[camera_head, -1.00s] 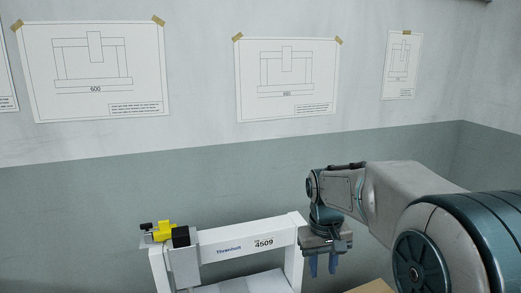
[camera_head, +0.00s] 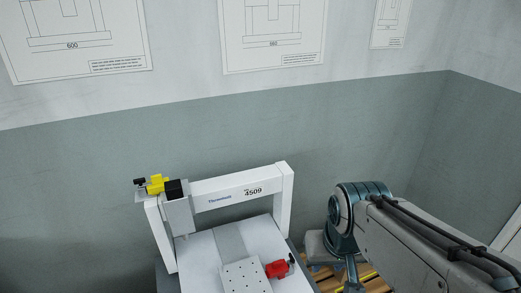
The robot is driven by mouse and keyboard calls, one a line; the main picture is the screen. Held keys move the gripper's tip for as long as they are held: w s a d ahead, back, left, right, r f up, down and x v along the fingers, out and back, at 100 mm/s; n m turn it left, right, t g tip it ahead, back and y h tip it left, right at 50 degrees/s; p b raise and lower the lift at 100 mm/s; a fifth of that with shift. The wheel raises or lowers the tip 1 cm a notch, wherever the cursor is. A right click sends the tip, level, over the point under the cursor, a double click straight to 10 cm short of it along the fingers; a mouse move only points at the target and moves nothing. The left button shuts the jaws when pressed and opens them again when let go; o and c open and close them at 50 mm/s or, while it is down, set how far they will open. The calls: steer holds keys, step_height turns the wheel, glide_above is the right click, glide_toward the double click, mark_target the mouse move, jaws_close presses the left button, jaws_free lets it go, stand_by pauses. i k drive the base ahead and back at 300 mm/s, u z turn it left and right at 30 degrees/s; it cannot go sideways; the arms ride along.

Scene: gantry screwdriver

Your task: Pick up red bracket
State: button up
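The red bracket (camera_head: 276,269) is a small red block with a dark piece at its right end. It sits at the right edge of the perforated plate (camera_head: 240,276) on the white bed of the gantry machine. My gripper (camera_head: 351,275) is at the lower right, to the right of the bracket and apart from it. It shows only in part below my wrist, near the picture's bottom edge. I cannot tell how its fingers stand.
The white gantry frame (camera_head: 236,187) spans the bed, with a yellow and black tool head (camera_head: 158,185) at its left end. A wooden pallet (camera_head: 324,278) lies behind my gripper at the right. The wall behind carries paper drawings (camera_head: 272,35).

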mark_target(279, 267)
steer(key=u, duration=0.05)
steer(key=k, duration=1)
steer(key=u, duration=0.75)
steer(key=i, duration=0.95)
steer(key=z, duration=0.95)
